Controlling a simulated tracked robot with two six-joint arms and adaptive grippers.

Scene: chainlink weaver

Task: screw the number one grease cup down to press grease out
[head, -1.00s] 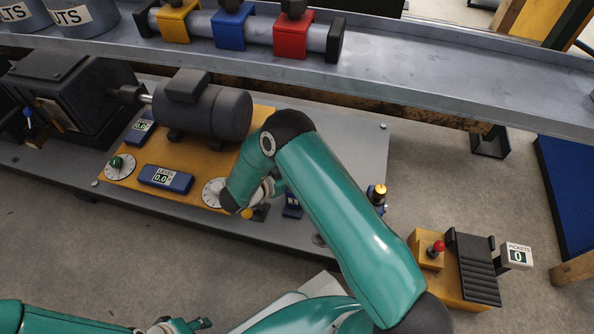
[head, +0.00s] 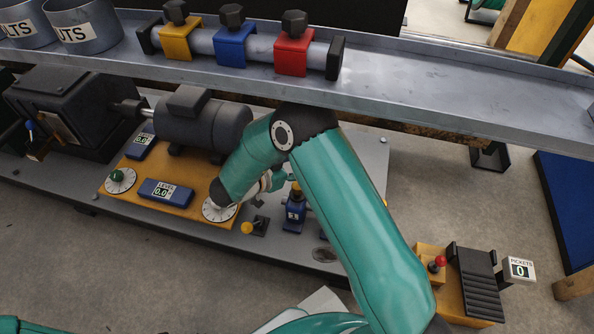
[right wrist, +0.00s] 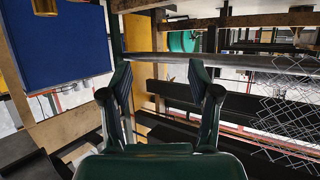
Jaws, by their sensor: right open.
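A small blue fitting (head: 293,218) with a pale label and an amber top stands on the grey base plate, right of the yellow-knobbed lever. It looks like a grease cup, but I cannot read its number. My right gripper (head: 283,180) is beside its top, partly hidden by my own arm; contact cannot be judged. In the right wrist view the right gripper (right wrist: 160,72) is open, with nothing between its fingers. Brass cylinders (right wrist: 45,6) show at that view's upper left edge. My left gripper is out of view.
A grey shelf (head: 430,85) with yellow, blue and red clamps (head: 292,52) runs above the work area. A motor (head: 203,122), a dial (head: 219,209) and a yellow-knobbed lever (head: 247,228) are close by. A red-knobbed box (head: 430,262) stands at right.

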